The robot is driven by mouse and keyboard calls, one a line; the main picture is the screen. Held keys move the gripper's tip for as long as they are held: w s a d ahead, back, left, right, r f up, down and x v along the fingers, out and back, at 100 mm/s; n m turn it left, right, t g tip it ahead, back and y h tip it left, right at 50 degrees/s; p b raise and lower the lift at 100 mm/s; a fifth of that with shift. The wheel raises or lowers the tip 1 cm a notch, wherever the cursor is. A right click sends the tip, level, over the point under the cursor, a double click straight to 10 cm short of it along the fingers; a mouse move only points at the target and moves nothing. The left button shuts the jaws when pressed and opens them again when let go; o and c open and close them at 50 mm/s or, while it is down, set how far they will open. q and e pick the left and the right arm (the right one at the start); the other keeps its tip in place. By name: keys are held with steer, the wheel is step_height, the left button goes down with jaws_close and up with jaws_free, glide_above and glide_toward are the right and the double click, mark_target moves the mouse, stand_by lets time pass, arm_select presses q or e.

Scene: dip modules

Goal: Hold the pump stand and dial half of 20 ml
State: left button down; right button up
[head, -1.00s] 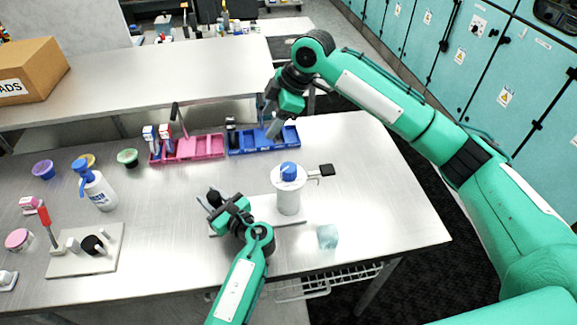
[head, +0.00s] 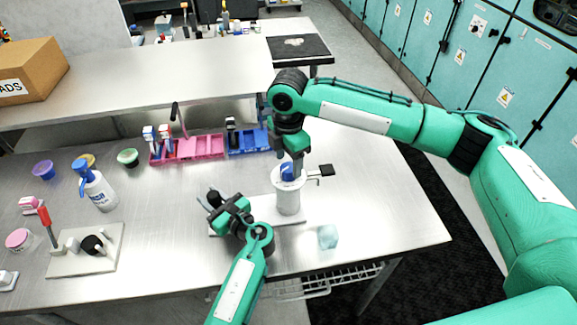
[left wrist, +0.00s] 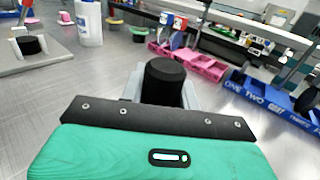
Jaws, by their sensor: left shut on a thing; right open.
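The pump stand has a white plate (head: 262,207) and an upright white cylinder (head: 288,198) with a blue dial (head: 287,173) on top. A dark arm with a black pad (head: 326,170) sticks out at its right. My left gripper (head: 213,198) is at the plate's left end, shut on a black cylindrical grip (left wrist: 165,82), which stands between the fingers in the left wrist view. My right gripper (head: 292,164) points down at the blue dial, its open fingers at or just over it. The fingers partly hide the dial, and contact cannot be told. Dial markings are too small to read.
A pale translucent cube (head: 327,237) lies right of the stand near the front edge. Pink (head: 203,147) and blue (head: 247,143) bins stand behind. A blue-topped bottle (head: 99,191) and another plate with a black part (head: 70,262) are at left. The table's right side is clear.

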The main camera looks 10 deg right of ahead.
mark_target(288, 167)
steer(key=shift+f, duration=1.55)
steer(key=shift+c, duration=0.2)
steer(key=c, duration=0.9)
steer(key=shift+c, duration=0.2)
steer(key=shift+m, duration=0.4)
steer(key=m, duration=0.2)
steer(key=shift+m, duration=2.5)
steer(key=shift+r, duration=0.1)
